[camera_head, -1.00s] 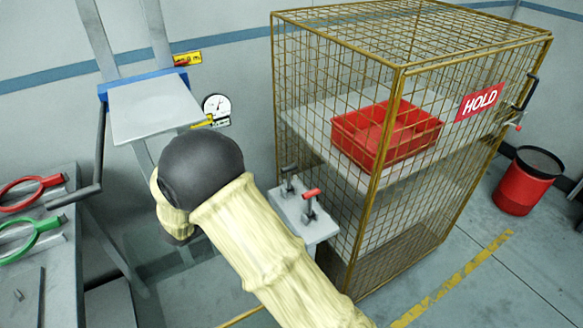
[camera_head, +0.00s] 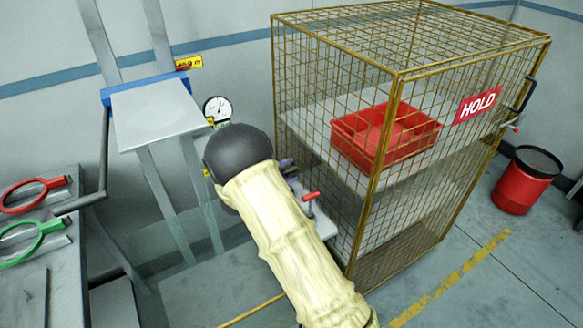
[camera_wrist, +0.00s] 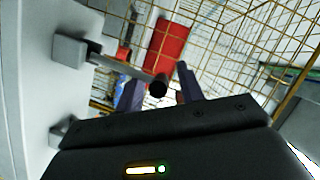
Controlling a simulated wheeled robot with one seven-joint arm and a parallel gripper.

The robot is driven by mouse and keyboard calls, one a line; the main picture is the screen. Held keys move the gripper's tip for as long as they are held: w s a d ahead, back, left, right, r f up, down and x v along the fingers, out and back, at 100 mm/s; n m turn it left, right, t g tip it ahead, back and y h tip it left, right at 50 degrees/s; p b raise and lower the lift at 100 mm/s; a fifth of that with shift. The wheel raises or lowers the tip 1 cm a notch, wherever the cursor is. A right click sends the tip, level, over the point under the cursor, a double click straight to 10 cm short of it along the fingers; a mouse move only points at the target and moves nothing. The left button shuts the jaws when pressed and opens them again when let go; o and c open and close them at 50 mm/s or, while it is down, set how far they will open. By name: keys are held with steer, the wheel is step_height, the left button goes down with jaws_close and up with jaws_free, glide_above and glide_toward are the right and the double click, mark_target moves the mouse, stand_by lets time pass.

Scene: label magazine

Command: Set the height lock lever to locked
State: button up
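Two small levers stand on a grey bracket (camera_head: 322,226) at the cage's left side. The front lever has a red handle (camera_head: 311,195). The rear lever, black-handled, is mostly hidden behind my arm in the head view. In the wrist view a lever with a grey shaft (camera_wrist: 122,66) and black end reaches from a grey block towards my gripper (camera_wrist: 158,86). My two dark purple fingers are apart, one on each side of the black end. I cannot tell whether they touch it. No lock marking is readable.
The wire cage (camera_head: 403,75) with a red tray (camera_head: 350,148) stands close right of my arm. A lift platform (camera_head: 155,112) with a crank (camera_head: 104,150) and a round gauge (camera_head: 217,109) are at left. A red bin (camera_head: 523,185) stands far right.

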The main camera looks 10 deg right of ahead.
steer(key=shift+x, duration=0.95)
jaws_close()
steer(key=shift+a+f+b, duration=0.1)
steer(key=shift+a+b, duration=0.1)
steer(key=shift+b, duration=0.1)
